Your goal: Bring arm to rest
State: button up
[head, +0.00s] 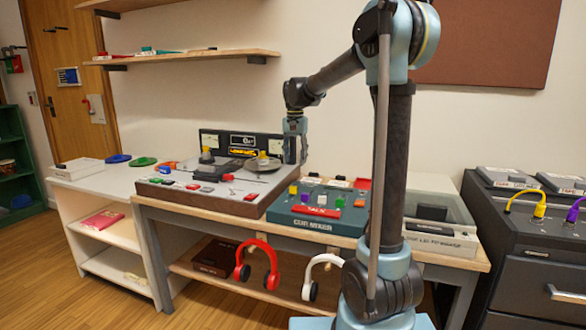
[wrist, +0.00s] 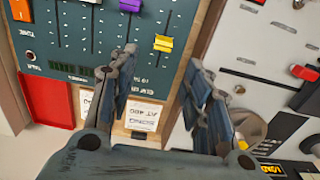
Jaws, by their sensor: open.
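My gripper (head: 294,153) hangs from my raised arm above the table, pointing down, at the right end of the grey console (head: 212,190) with a round plate and dials. In the wrist view my gripper (wrist: 160,95) has its two blue fingers spread apart, with nothing between them. Below the fingers lie the edge of the green cue mixer (wrist: 130,45) and the light console (wrist: 265,40) beside it. A paper label shows under the left finger. In the head view the cue mixer (head: 312,217) sits just right of the console.
Red headphones (head: 272,265) and white headphones (head: 313,285) hang at the table front. A clear-lidded box (head: 440,240) stands right of the mixer. A dark cabinet (head: 525,250) is at far right. Wooden shelves (head: 185,57) hang on the wall behind. Open floor lies at lower left.

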jog(key=s+d+f+n+t, duration=0.1)
jog(key=s+d+f, duration=0.1)
jog(key=s+d, duration=0.6)
jog(key=s+d+f+n, duration=0.15)
jog(key=s+d, duration=0.35)
jog(key=s, duration=0.7)
jog(key=s+d+f, duration=0.2)
jog(key=s+f, duration=0.5)
jog(key=s, duration=0.1)
jog(key=s+d+f+n+t, duration=0.1)
jog(key=s+d+f, duration=0.2)
jog(key=s+f, duration=0.5)
jog(key=shift+n, duration=0.25)
jog(key=shift+w+f, duration=0.15)
jog(key=shift+w, duration=0.25)
